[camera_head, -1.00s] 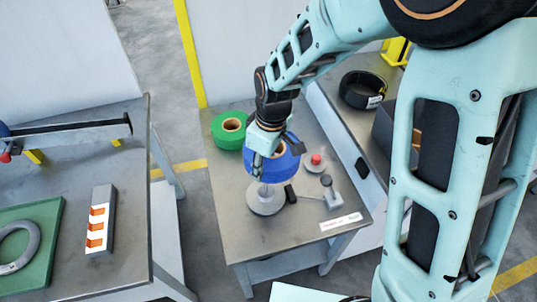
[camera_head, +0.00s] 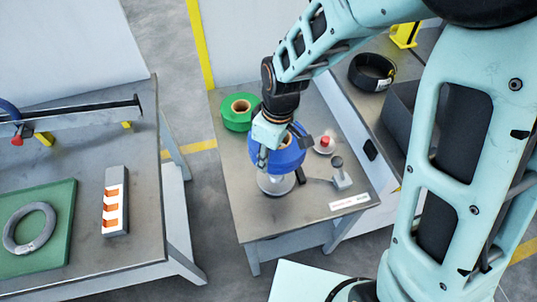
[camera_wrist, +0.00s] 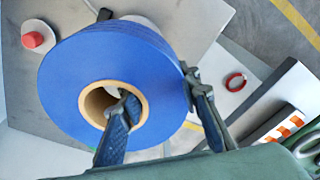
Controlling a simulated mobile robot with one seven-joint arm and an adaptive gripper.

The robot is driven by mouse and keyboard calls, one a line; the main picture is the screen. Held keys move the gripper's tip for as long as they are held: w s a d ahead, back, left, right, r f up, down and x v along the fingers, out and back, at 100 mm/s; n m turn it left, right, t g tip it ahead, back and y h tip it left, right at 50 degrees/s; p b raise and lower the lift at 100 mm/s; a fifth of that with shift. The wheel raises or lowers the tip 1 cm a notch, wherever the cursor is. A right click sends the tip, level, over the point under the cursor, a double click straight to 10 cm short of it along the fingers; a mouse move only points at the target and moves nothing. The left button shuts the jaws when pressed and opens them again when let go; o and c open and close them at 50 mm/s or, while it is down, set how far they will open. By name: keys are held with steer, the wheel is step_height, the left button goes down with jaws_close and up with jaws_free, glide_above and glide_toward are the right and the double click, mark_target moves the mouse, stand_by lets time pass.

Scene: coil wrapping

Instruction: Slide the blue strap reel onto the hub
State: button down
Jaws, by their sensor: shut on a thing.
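The blue strap reel (camera_head: 281,160) has a tan cardboard core, seen clearly in the wrist view (camera_wrist: 70,75). My gripper (camera_head: 270,143) is shut on the reel's wall, one finger inside the core and the other against the outer side. The hub (camera_head: 275,187) is a grey round base on the small table. The reel is above it and hides the hub's post almost wholly in the head view. A small gap seems to show between reel and base. I cannot tell how far the post is inside the core.
A green reel (camera_head: 237,112) stands behind on the same table (camera_head: 235,190). A red button (camera_head: 324,144) and a small grey lever (camera_head: 340,175) are close at the right. A black coil (camera_head: 371,72) lies on the bench behind. The left table holds a green mat (camera_head: 60,255).

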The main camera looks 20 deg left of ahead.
steer(key=shift+f+b, duration=2.4)
steer(key=shift+f, duration=0.45)
steer(key=shift+f+b, duration=2.75)
steer(key=shift+f, duration=0.55)
steer(key=c, duration=1.4)
jaws_free()
steer(key=shift+r, duration=0.1)
steer(key=shift+o, duration=0.2)
steer(key=shift+d, duration=0.1)
steer(key=shift+w+r, duration=0.15)
steer(key=shift+r, duration=0.3)
steer(key=r, duration=0.7)
steer(key=d+r, duration=0.1)
steer(key=r, duration=0.3)
steer(key=shift+s, duration=0.4)
steer(key=shift+d+f, duration=0.1)
